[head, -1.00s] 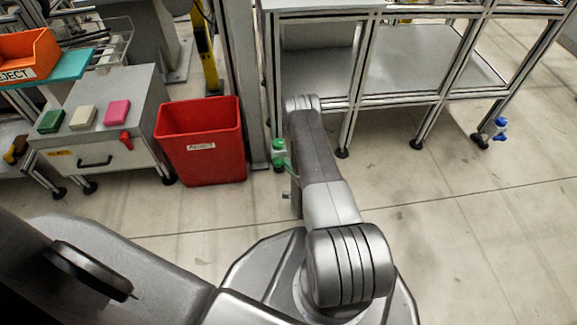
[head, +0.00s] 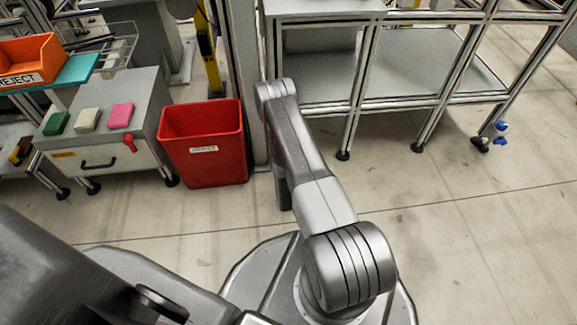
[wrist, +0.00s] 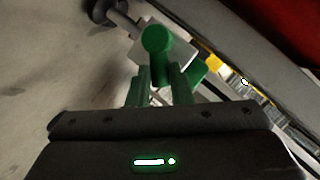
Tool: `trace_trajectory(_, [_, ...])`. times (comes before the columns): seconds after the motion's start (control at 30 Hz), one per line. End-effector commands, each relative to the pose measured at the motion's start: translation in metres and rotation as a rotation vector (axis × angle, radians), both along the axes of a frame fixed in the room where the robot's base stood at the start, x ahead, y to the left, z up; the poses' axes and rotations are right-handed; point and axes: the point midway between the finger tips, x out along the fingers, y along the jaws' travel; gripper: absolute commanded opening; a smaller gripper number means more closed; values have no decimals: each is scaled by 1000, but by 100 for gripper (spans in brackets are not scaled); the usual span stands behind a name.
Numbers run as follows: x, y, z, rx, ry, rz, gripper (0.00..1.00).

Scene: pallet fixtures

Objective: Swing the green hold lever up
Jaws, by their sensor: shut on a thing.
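The green hold lever (wrist: 157,42) shows in the wrist view as a round green end in front of a pale block, with another green part to its right. My gripper (wrist: 162,78) has its two fingers closed at the lever and is shut on it. The fingers look green-tinted, and the exact contact is dim and partly hidden. In the head view my arm covers the gripper and the lever, so the lever's angle cannot be told there.
A red bin (head: 203,143) stands left of my arm, beside a grey cabinet (head: 105,120) with coloured blocks. A metal frame rack (head: 425,108) stands behind right, with a blue part (head: 500,131) at its foot.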

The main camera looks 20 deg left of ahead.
Motion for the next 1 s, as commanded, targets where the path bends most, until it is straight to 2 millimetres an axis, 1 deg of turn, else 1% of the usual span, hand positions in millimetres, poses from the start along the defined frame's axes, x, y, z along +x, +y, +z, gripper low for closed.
trace_trajectory(0.6, [-12, 20, 10, -485, -298, 2, 0])
trace_trajectory(0.8, [-15, 25, 11, -604, -372, 1, 0])
trace_trajectory(1.0, [-17, 28, 11, -686, -421, 2, 0])
